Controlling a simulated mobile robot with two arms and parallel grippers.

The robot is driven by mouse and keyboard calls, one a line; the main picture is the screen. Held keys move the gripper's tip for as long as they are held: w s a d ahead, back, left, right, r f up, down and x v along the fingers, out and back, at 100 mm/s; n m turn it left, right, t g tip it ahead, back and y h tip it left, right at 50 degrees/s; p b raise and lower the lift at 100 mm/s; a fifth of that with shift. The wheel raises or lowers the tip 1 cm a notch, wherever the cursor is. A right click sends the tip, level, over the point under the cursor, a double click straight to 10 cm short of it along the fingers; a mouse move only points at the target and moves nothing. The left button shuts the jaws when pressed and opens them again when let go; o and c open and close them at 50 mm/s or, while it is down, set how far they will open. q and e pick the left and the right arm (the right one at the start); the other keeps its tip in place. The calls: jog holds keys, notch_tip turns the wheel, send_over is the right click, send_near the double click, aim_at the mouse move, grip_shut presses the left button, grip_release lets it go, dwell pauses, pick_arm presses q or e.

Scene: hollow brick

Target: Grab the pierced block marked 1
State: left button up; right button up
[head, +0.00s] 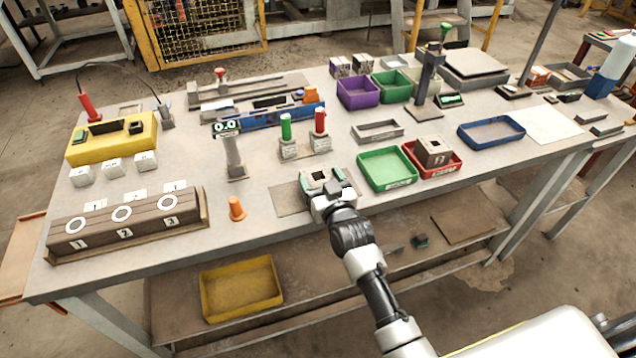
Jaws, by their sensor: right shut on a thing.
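My right gripper (324,184) comes in from the lower right and is shut on a brown pierced block (319,175) at the table's front edge, over a brown mat (287,200). The block's top opening shows dark; its mark is hidden, so I cannot tell its number. Another brown pierced block (433,152), with a white label on its front, sits in the red tray (449,170). The label's number looks like a 2 but is small. My left gripper is not in view.
A green tray (388,181) stands just right of my right gripper. A blue tray (491,145) is at the right.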

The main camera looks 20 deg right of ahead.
jog(key=shift+c, duration=1.1)
jog(key=shift+r, duration=0.1)
